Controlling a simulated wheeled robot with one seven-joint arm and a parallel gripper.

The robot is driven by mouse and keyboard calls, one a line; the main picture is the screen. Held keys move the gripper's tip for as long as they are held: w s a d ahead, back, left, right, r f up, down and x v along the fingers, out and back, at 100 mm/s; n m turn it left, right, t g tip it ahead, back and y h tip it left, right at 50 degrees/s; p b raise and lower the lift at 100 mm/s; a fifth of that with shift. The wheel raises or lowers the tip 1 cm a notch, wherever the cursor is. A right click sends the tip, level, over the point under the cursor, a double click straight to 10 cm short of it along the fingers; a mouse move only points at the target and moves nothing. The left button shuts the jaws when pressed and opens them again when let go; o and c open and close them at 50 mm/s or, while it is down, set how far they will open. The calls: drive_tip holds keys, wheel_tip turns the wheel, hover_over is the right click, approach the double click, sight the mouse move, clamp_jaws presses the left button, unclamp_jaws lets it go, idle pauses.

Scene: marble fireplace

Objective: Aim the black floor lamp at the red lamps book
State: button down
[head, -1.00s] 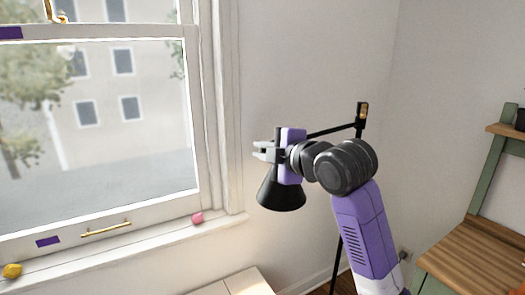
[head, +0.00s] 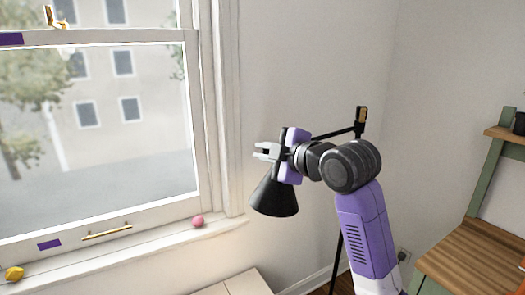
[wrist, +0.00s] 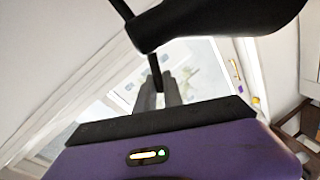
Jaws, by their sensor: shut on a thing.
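The black floor lamp has a cone shade (head: 273,198) that hangs tilted, its wide end downward and slightly to the left in the head view. A thin black arm joins it to an upright pole behind my arm. My gripper (head: 266,152) is shut on the lamp head near the narrow top of the shade. In the wrist view, my gripper's fingers (wrist: 158,92) point away toward the window, and a dark part of the lamp (wrist: 215,18) fills the top. The red lamps book is not visible in either view.
A window with a white sill (head: 130,250) is at the left, with a pink ball (head: 197,221) and a yellow object (head: 14,273) on it. A wooden shelf desk (head: 470,250) stands at the right. A pale cabinet top (head: 235,285) is below the lamp.

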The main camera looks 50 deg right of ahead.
drive_tip(key=shift+s+d+r+m+y+p, duration=0.1)
drive_tip(key=shift+d+r+m+y+p, duration=0.2)
drive_tip(key=shift+r+m+p, duration=0.35)
drive_tip(key=shift+d+r+m+y+p, duration=0.2)
drive_tip(key=shift+d+r+m+p, duration=0.15)
drive_tip(key=shift+m, duration=0.5)
drive_tip(key=shift+f, duration=0.1)
drive_tip(key=c, duration=1.5)
unclamp_jaws()
drive_tip(key=shift+b+v, duration=0.7)
drive_tip(key=shift+v, duration=3.25)
drive_tip(key=shift+f, duration=0.1)
